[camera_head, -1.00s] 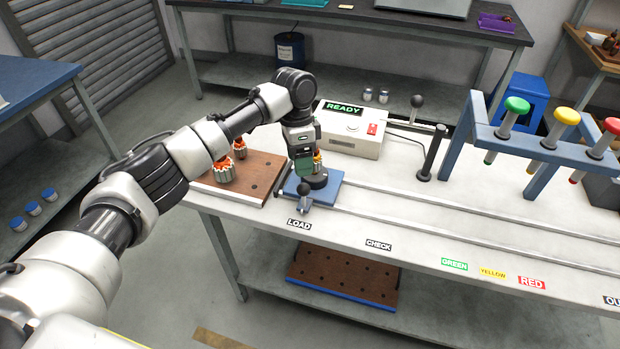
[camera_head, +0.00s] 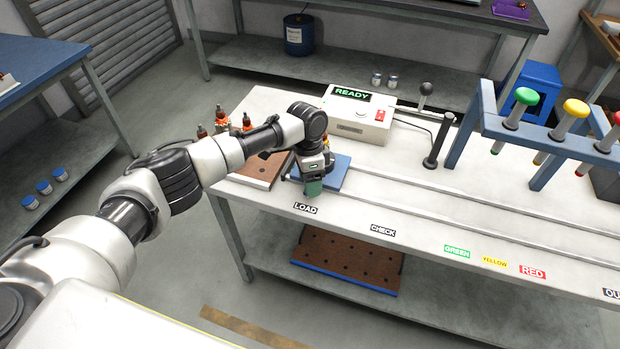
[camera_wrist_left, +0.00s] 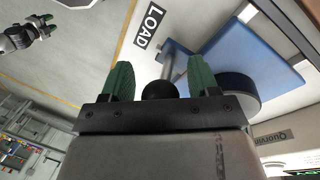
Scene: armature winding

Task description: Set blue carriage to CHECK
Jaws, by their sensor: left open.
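The blue carriage (camera_head: 338,172) sits at the left end of the rails, behind the LOAD label (camera_head: 305,209). In the left wrist view its blue plate (camera_wrist_left: 250,48) carries a dark round base (camera_wrist_left: 238,94), and a metal rod with a black ball knob (camera_wrist_left: 161,90) sticks out from it. My left gripper (camera_head: 313,188) is open and points down at the carriage's front edge. Its green fingers (camera_wrist_left: 160,82) stand on either side of the knob, with gaps showing.
The CHECK label (camera_head: 383,230) lies right of LOAD along the front edge, and the rails there look clear. A control box reading READY (camera_head: 352,115) stands behind. A lever post (camera_head: 436,145) and a blue rack with coloured handles (camera_head: 487,110) stand farther right.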

